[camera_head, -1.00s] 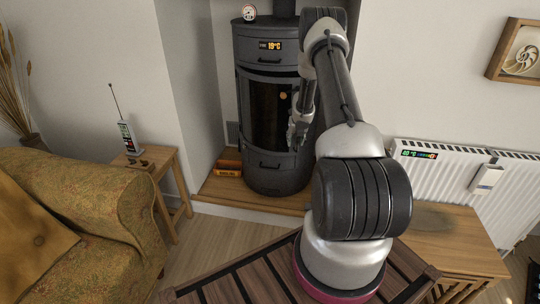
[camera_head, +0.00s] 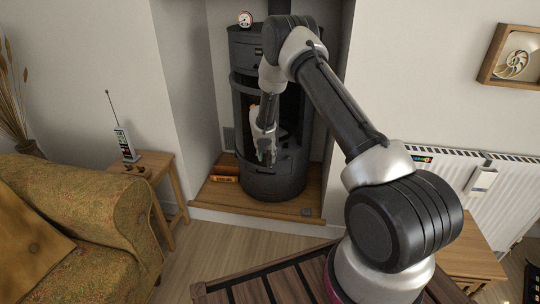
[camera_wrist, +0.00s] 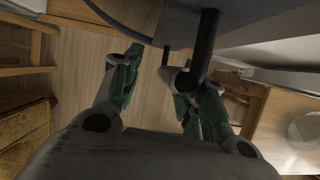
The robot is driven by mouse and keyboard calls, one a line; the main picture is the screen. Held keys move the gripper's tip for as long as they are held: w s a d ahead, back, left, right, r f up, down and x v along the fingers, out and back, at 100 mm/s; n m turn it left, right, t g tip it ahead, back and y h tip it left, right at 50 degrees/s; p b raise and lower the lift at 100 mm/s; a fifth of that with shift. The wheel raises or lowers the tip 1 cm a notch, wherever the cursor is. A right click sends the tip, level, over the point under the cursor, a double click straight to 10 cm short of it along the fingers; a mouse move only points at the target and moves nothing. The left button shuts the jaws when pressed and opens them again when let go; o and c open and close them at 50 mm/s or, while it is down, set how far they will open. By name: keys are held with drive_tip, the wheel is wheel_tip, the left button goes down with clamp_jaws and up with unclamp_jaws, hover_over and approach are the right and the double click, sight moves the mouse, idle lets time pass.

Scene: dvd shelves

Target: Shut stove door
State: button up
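The dark grey cylindrical stove (camera_head: 275,182) stands in the alcove. My gripper (camera_head: 265,155) is in front of it, at the left part of its firebox opening, and my arm covers much of the door. How far the door is open cannot be told from the head view. In the wrist view, a curved dark panel with a glass-like part (camera_wrist: 140,14), likely the stove door, lies at the top. A dark bar handle (camera_wrist: 204,45) on posts stands out from it. My gripper (camera_wrist: 160,85) has its green-padded fingers apart, with the handle near the right finger; contact is unclear.
The stove stands on a wooden hearth (camera_head: 230,200) with orange-brown boxes (camera_head: 226,168) at its left. A side table (camera_head: 150,165) and patterned sofa (camera_head: 75,205) are on the left. A white radiator (camera_head: 440,185) is on the right. Floor before the hearth is clear.

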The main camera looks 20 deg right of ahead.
drive_tip(key=shift+a, duration=0.15)
drive_tip(key=d+v, duration=0.1)
drive_tip(key=v, duration=0.7)
drive_tip(key=shift+s+r, duration=0.4)
drive_tip(key=shift+r, duration=0.1)
drive_tip(key=shift+a, duration=0.15)
idle(0.3)
